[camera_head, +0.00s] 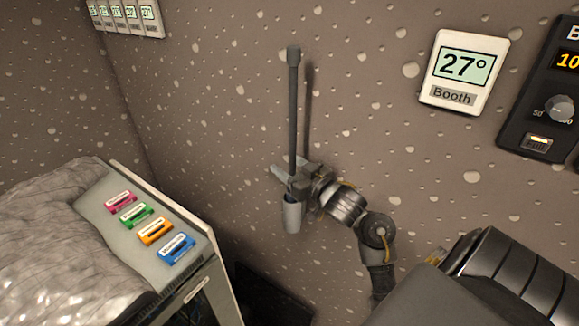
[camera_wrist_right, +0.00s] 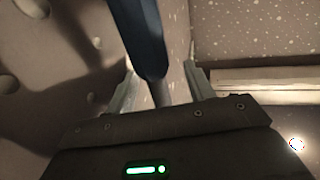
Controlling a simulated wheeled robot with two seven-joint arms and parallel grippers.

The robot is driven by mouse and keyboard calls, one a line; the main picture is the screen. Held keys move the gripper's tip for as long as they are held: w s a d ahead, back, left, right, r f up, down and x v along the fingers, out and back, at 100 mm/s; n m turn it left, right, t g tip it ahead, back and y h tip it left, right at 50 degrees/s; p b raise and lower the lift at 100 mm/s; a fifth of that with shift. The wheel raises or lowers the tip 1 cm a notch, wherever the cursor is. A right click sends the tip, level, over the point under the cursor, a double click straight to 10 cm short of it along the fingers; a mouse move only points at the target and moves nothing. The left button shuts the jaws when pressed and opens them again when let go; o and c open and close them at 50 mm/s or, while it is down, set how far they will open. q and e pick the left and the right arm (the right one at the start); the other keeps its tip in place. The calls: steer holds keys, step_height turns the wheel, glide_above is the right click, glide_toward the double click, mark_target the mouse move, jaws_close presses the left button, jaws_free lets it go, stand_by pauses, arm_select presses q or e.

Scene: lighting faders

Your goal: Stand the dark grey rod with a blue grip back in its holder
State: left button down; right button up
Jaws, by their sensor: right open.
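The dark grey rod (camera_head: 292,110) stands upright against the wall in the head view, its knob at the top. Its lower end runs down to the mouth of the grey cup-shaped holder (camera_head: 292,217) on the wall and seems to be inside it; the gripper partly hides this spot. My right gripper (camera_head: 291,178) is open around the lower part of the rod, just above the holder. In the right wrist view the rod's blue grip (camera_wrist_right: 145,45) passes between the parted fingers (camera_wrist_right: 160,75). My left gripper is not in view.
A grey case (camera_head: 95,205) with several coloured labels (camera_head: 155,232) stands at the left. A Booth thermometer (camera_head: 465,70) and a dial panel (camera_head: 545,100) are on the wall at the right. The wall around the rod is clear.

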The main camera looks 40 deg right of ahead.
steer(key=s, duration=1.1)
steer(key=shift+w+d, duration=0.1)
stand_by(0.8)
